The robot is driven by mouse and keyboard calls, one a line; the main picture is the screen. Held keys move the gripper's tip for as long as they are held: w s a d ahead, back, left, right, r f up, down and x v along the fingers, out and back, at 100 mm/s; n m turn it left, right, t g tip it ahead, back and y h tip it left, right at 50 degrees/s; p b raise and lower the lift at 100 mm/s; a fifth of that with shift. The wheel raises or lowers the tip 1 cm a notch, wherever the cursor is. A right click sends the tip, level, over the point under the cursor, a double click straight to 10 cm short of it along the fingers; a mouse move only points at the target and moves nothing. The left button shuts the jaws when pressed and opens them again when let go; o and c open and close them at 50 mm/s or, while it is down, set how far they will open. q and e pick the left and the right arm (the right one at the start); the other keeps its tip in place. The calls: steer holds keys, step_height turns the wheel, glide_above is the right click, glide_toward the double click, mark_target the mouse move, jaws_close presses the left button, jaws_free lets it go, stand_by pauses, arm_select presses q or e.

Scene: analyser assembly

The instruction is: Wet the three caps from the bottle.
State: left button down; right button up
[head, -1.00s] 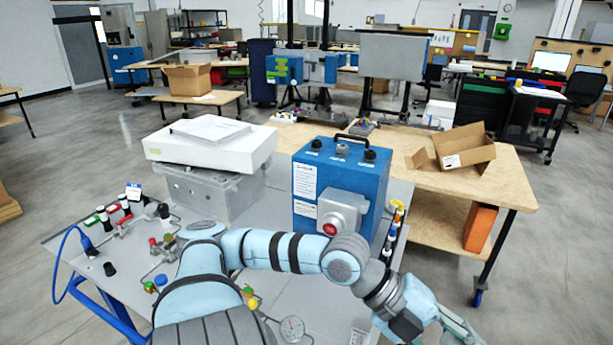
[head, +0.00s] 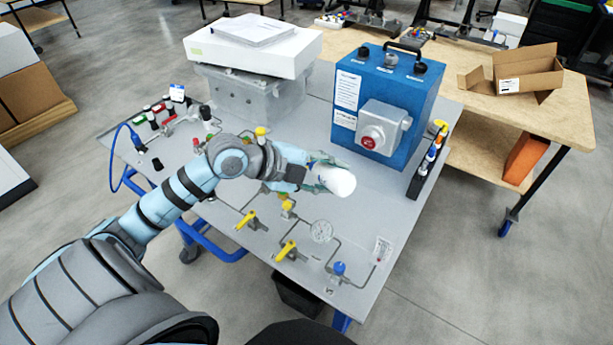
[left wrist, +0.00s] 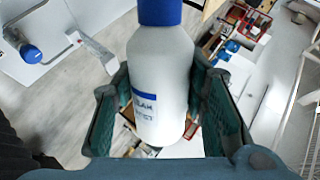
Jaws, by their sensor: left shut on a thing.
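A white bottle (head: 341,184) is held by my left gripper (head: 312,176) above the grey bench, in front of the blue analyser box. In the left wrist view the bottle (left wrist: 160,75) has a blue top (left wrist: 160,10) and a blue-printed label, with the fingers on both sides of it. In the head view it lies tilted, its white end to the right, and fingers hide part of it. My right gripper is not seen.
The blue analyser box (head: 404,110) has a carry handle and a grey front unit with a red knob. A rack of small bottles (head: 427,165) stands at its right.

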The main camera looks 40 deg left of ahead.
arm_select(q)
steer(key=shift+n+t+y, duration=0.3)
steer(key=shift+n+y, duration=0.5)
steer(key=shift+n, duration=0.1)
steer(key=w+a+f, duration=0.2)
steer(key=a, duration=0.1)
steer(key=shift+w+a+f+p, duration=0.15)
steer(key=shift+w+f+p, duration=0.15)
steer(key=shift+p, duration=0.1)
steer(key=w+a+f+n+y+b, duration=0.1)
steer(key=f, duration=0.6)
steer(key=a+f+n+t+y+b, duration=0.1)
steer(key=a+f, duration=0.1)
steer(key=f, duration=0.6)
steer(key=shift+w+a+n+y, duration=0.3)
steer(key=shift+w+n+y, duration=0.1)
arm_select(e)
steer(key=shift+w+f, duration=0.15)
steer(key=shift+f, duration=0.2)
arm_select(q)
steer(key=shift+d+b, duration=0.1)
steer(key=shift+b, duration=0.2)
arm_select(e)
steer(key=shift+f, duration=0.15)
arm_select(q)
steer(key=shift+r, duration=0.1)
